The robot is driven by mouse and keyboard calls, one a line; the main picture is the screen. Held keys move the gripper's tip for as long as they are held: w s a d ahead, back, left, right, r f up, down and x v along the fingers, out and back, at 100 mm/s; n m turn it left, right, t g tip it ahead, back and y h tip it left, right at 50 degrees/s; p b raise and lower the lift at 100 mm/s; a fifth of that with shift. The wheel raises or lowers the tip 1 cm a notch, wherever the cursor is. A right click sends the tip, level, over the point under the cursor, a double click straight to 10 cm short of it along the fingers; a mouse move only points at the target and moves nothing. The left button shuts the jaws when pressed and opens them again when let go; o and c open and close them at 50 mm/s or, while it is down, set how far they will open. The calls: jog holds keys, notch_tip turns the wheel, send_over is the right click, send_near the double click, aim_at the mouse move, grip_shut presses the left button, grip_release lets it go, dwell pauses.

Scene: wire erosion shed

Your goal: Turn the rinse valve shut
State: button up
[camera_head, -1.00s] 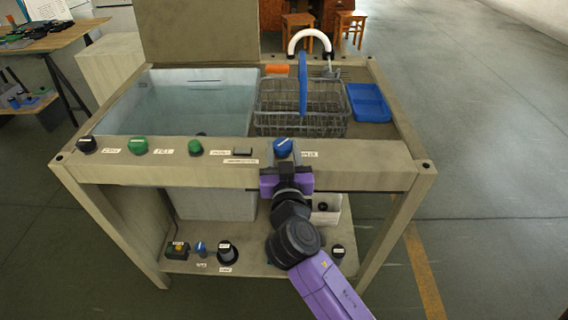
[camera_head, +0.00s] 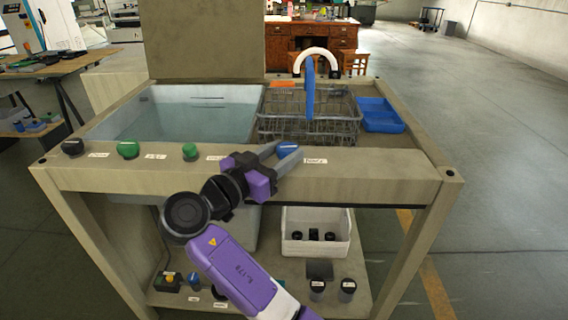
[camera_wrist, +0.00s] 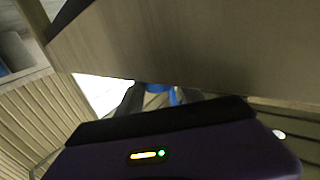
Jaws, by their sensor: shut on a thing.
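The blue knob (camera_head: 288,148), which I take for the rinse valve, sits on the front panel of the wash station, right of the green knobs and beside a small white label (camera_head: 314,161). My gripper (camera_head: 282,156) reaches it from the left and front, with its grey fingers on either side of the knob, shut on it. A white line shows on the knob's top, but the fingers partly hide the knob. In the wrist view a bit of blue (camera_wrist: 172,96) shows between the dark fingers, mostly hidden by the gripper body.
A black knob (camera_head: 72,147) and two green knobs (camera_head: 128,149) line the panel to the left. A white bin (camera_head: 318,249) stands on the lower shelf.

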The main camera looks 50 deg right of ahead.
jog(key=shift+w+m+g+b, duration=0.15)
jog(key=shift+m+g+b, duration=0.45)
jog(key=shift+g, duration=0.5)
jog(key=shift+m+g, duration=0.3)
jog(key=shift+g, duration=0.1)
jog(key=o, duration=1.4)
jog(key=shift+d, duration=0.1)
jog(key=a, duration=0.5)
jog(key=w+a, duration=0.1)
jog(key=a, duration=0.1)
jog(key=shift+a, duration=0.4)
